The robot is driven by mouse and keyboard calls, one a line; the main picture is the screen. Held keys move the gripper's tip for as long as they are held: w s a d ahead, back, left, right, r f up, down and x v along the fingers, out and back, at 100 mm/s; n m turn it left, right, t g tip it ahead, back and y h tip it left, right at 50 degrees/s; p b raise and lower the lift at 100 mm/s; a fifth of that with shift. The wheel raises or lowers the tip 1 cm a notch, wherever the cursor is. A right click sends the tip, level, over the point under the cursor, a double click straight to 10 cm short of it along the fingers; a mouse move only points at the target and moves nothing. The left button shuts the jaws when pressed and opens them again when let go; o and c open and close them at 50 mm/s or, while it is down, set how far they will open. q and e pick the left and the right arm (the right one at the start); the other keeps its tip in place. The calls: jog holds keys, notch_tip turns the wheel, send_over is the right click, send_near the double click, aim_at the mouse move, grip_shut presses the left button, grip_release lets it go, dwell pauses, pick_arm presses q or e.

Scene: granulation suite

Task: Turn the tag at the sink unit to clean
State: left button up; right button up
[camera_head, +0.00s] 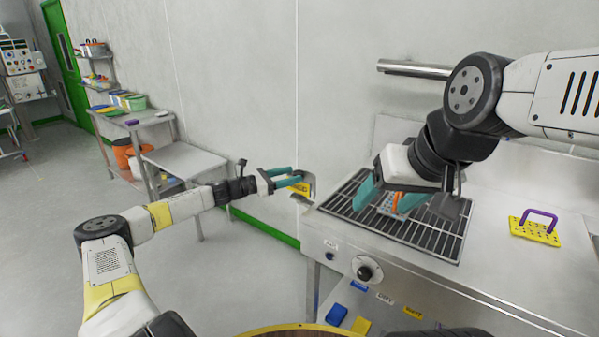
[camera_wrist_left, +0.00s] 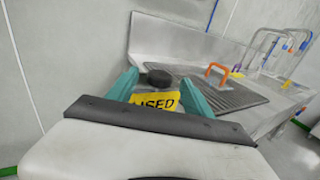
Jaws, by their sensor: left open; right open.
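A yellow tag (camera_head: 300,188) hangs at the left end of the steel sink unit (camera_head: 480,205). In the left wrist view the tag (camera_wrist_left: 155,100) shows black letters that read as "USED", partly cut off by my gripper. My left gripper (camera_head: 292,178) is open at the tag. Its teal fingers (camera_wrist_left: 157,92) stand either side of the tag in the wrist view; I cannot tell whether they touch it. My right gripper (camera_head: 390,200) is open above the black drain grid (camera_head: 345,208), with an orange-handled grey item (camera_head: 388,206) seen between its fingers.
A yellow perforated plate with a purple handle (camera_head: 534,228) lies on the right of the unit. A dark knob (camera_head: 366,271) is on its front. Blue (camera_head: 336,313) and yellow (camera_head: 361,326) items lie below. A steel table (camera_head: 185,160) stands along the wall; floor at left is clear.

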aim_at(299, 172)
pick_arm(q)
jog(key=shift+x, duration=1.85)
grip_shut()
